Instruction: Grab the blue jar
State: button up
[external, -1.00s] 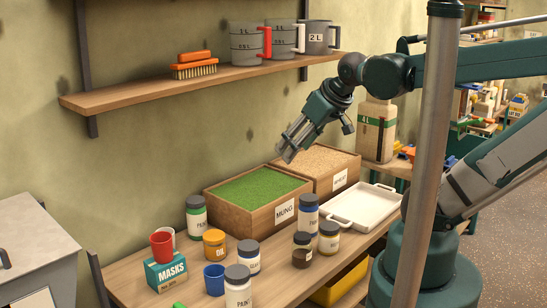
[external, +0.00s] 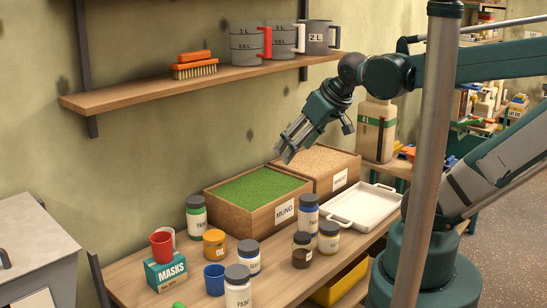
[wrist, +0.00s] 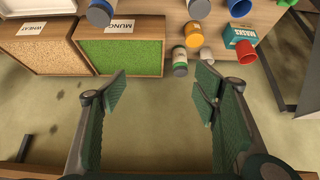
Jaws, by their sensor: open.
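Jars with blue bands and grey lids stand on the bench; which one is the blue jar I cannot tell. One blue-banded jar (external: 308,214) stands in front of the green-filled crate, and another (external: 248,258) stands near the oil jar. Their tops also show at the upper edge of the wrist view, one at left (wrist: 99,13) and one right of centre (wrist: 199,8). A plain blue cup (external: 214,280) stands at the front. My gripper (external: 287,152) is open and empty above the crates, apart from every jar; its spread fingers (wrist: 160,85) show in the wrist view.
The MUNG crate (external: 283,213) and the WHEAT crate (external: 340,179) stand by the wall. A green-banded jar (external: 196,217), a yellow oil jar (external: 214,244), a masks box (external: 166,275) and small jars crowd the bench. A white tray (external: 362,206) lies at right. A shelf (external: 150,95) hangs above.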

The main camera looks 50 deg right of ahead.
jog(key=m+g+b, duration=0.4)
jog(key=m, duration=0.4)
send_over(249, 245)
jog(key=s+d, duration=0.2)
jog(key=d, duration=0.4)
notch_tip(249, 245, down, 13)
jog(key=a+f+m+g+b, duration=0.1)
jog(key=a+f+m, duration=0.1)
jog(key=f, duration=0.3)
jog(key=w+a+f+m+b, duration=0.1)
jog(key=f+m, duration=0.1)
jog(key=f, duration=0.3)
jog(key=w+a+f+m+g+h+b, duration=0.1)
jog(key=a+f+m, duration=0.1)
jog(key=f, duration=0.3)
jog(key=shift+a+m+g, duration=0.3)
jog(key=shift+a+m, duration=0.05)
jog(key=shift+m, duration=0.05)
jog(key=shift+a+f+m+b, duration=0.15)
jog(key=shift+f+m+b, duration=0.1)
jog(key=shift+f, duration=0.2)
jog(key=shift+a+f+m+b, duration=0.15)
jog(key=shift+f+m, duration=0.1)
jog(key=shift+f, duration=0.2)
jog(key=shift+d+f, duration=0.2)
jog(key=shift+f, duration=1.05)
jog(key=shift+f+b, duration=0.15)
jog(key=shift+b, duration=0.15)
